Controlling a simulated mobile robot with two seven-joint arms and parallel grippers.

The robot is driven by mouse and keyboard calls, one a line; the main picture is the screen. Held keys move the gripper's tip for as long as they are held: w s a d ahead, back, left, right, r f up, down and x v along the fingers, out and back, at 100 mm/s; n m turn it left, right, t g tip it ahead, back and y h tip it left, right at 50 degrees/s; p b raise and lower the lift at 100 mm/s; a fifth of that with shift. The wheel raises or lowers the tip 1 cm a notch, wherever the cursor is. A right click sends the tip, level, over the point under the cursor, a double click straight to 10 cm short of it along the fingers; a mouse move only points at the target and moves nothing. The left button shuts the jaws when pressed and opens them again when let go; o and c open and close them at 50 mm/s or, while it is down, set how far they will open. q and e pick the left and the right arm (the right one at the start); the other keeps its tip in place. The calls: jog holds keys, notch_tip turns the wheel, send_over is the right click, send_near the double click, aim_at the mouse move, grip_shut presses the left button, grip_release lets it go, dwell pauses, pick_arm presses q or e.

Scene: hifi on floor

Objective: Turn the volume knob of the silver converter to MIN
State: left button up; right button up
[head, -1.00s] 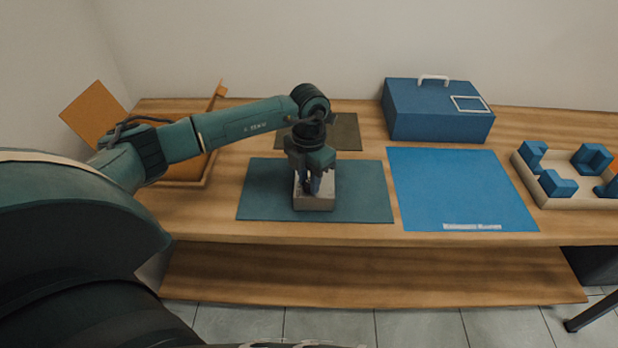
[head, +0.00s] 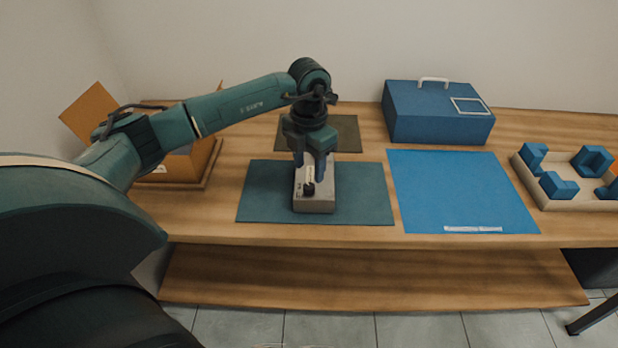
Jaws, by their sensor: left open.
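The silver converter (head: 315,206) is a small grey box lying on the dark teal mat in the middle of the table. Its dark knob (head: 309,188) stands on the top face, toward the near left part. Small dark markings show beside the knob, too small to read, so its setting cannot be told. My left gripper (head: 311,162) points down above the far part of the converter. It is open, its fingers apart and clear of the knob. The far part of the converter is hidden behind the fingers. My right gripper is not in view.
The teal mat (head: 365,195) has free room around the converter. A blue mat (head: 460,190) lies to the right, empty. A blue toolbox (head: 430,115) stands behind it. A tray (head: 548,200) with blue blocks is at far right, an open cardboard box (head: 200,160) at left.

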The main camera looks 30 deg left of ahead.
aim_at(309, 186)
pick_arm(q)
notch_tip(309, 186, up, 8)
dwell(0.6)
